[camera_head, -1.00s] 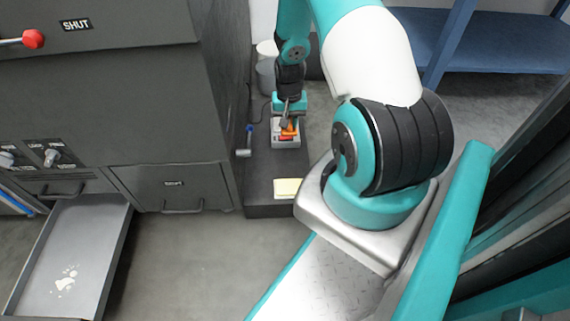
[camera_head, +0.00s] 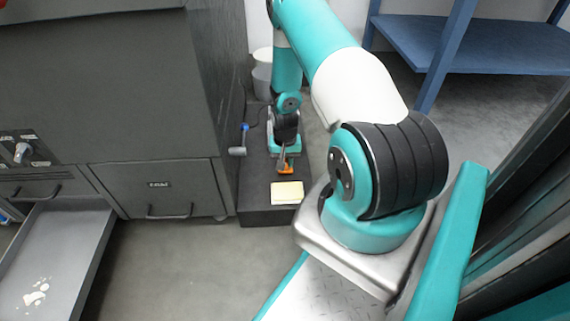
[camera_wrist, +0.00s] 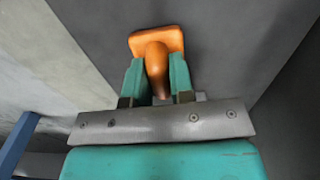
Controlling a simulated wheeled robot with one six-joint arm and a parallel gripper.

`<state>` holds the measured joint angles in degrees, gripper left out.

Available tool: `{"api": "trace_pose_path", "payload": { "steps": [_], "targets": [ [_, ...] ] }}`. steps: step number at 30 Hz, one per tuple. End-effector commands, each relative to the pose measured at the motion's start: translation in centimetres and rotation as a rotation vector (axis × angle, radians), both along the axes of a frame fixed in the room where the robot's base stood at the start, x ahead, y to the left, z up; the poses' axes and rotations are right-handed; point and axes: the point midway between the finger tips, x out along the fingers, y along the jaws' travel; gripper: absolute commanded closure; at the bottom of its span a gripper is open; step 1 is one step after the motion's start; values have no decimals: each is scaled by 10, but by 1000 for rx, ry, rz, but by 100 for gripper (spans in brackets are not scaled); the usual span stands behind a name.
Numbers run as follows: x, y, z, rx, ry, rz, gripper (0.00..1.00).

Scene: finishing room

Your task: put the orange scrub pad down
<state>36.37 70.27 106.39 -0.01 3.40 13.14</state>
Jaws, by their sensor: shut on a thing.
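The orange scrub pad (camera_wrist: 170,38) is a flat orange block with a rounded knob handle. My gripper (camera_wrist: 157,85) is shut on that handle, a green finger on each side. In the head view the pad (camera_head: 286,169) shows as a small orange patch below my gripper (camera_head: 283,158), over the low dark bench (camera_head: 255,208). Whether the pad touches the bench top or hangs just above it, I cannot tell.
A cream block (camera_head: 287,192) lies on the bench close in front of the pad. A blue-ended grey tool (camera_head: 240,145) is at the bench's left. A dark cabinet (camera_head: 110,100) with an open drawer (camera_head: 55,255) stands left. A blue shelf (camera_head: 480,45) is at upper right.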

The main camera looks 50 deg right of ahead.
Motion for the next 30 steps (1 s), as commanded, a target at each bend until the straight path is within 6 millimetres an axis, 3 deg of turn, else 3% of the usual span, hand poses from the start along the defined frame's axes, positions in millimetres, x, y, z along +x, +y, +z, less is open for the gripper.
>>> {"api": "trace_pose_path", "payload": {
  "steps": [9, 10, 12, 13, 23, 30],
  "targets": [
    [0, 0, -2, -1, -1, 0, 97],
    [0, 0, -1, -1, -1, 0, 71],
    [0, 0, -1, -1, -1, 0, 55],
    [0, 0, -1, -1, -1, 0, 53],
    [0, 0, 5, -1, -1, 0, 53],
    [1, -1, 54, -2, -1, 0, 53]
  ]
}}
